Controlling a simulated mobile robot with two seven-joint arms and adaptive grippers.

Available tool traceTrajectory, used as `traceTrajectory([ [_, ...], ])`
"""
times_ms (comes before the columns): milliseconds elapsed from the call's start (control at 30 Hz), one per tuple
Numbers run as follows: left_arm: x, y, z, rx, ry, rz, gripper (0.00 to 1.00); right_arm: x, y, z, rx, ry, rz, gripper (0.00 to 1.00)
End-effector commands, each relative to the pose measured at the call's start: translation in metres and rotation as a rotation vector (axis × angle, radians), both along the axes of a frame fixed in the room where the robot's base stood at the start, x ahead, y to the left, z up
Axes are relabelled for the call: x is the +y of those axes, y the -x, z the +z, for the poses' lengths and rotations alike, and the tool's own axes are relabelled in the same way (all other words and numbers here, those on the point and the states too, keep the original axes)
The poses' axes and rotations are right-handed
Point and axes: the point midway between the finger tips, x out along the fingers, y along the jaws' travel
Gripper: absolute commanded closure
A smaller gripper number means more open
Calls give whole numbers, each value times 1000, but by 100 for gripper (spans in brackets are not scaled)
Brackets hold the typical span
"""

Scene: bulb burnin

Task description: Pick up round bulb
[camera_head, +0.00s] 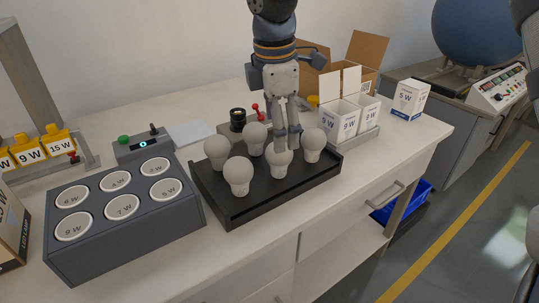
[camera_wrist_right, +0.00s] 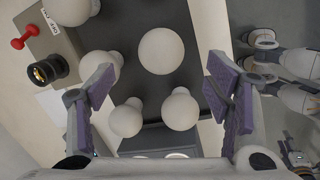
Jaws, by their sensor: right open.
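Several whitish frosted bulbs stand upright on a black tray (camera_head: 233,212). One bulb (camera_head: 279,161) shows just below my right gripper (camera_head: 287,143), at the tray's middle. Others are at the front left (camera_head: 238,174), back left (camera_head: 217,150), back (camera_head: 255,138) and right (camera_head: 313,144). In the right wrist view, a large round bulb (camera_wrist_right: 161,50) shows ahead of the space between the open, purple-padded fingers (camera_wrist_right: 165,95), with neither finger visibly touching it. Two more bulbs are lower in that view (camera_wrist_right: 125,118) (camera_wrist_right: 180,109). My left gripper is out of view.
A grey block with labelled round wells (camera_head: 128,220) stands left of the tray. A box with a black socket (camera_head: 238,119) and red lever (camera_head: 255,109) is behind it. White cartons (camera_head: 340,118) stand close on the right. The front table strip is clear.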

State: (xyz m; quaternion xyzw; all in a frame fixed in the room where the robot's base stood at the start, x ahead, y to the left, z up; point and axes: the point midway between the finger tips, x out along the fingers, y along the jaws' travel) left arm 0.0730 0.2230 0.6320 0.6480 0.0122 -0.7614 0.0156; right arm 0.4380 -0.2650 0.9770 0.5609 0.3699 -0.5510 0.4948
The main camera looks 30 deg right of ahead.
Motion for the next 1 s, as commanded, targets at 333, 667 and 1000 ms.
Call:
traceTrajectory([
  [333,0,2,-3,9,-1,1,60,-7,-1,-60,7,-1,-1,28],
  [667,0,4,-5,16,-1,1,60,-9,-4,-78,0,-2,-1,28],
  [1000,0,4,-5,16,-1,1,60,-9,-4,-78,0,-2,-1,79],
])
